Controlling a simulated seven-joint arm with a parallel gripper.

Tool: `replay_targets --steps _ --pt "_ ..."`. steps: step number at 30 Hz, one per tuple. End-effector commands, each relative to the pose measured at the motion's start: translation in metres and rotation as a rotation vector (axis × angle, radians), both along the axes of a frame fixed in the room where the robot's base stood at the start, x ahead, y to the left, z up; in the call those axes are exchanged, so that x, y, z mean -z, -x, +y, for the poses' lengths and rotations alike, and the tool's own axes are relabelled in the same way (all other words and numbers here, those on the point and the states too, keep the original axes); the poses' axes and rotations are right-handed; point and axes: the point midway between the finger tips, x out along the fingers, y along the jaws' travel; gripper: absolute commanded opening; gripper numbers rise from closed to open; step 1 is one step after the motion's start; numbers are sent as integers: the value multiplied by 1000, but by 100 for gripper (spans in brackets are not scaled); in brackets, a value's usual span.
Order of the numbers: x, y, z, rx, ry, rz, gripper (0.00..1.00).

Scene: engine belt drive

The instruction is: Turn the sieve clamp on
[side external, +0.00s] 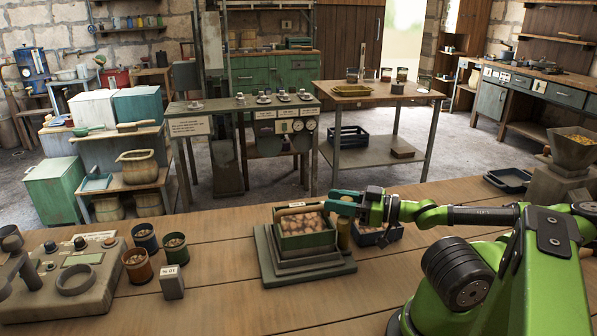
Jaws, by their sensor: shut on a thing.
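The sieve (305,241) is a green box holding brown lumps, set on a stepped grey base (305,272) on the wooden bench. A light rod or bar lies across its back edge, with a small white label above it. My gripper (332,205) reaches in from the right and is shut at the sieve's upper right corner. What it grips is small and mostly hidden by the fingers; I take it to be the sieve clamp. Whether the clamp is on or off cannot be told. A brass-coloured upright piece (344,234) stands just below the gripper.
A dark blue tray (375,237) with brown lumps sits right of the sieve, under my arm. Several small cups (145,238), a labelled grey block (172,282) and a control panel (75,275) stand at the left. The bench front between them and the sieve is clear.

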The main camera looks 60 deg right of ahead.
Motion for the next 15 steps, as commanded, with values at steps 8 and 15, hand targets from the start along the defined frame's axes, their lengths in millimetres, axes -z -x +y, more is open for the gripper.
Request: replay_targets --steps 8,15 --pt "0 0 0 0 1 -1 7" --pt "0 0 0 -1 0 -1 58"
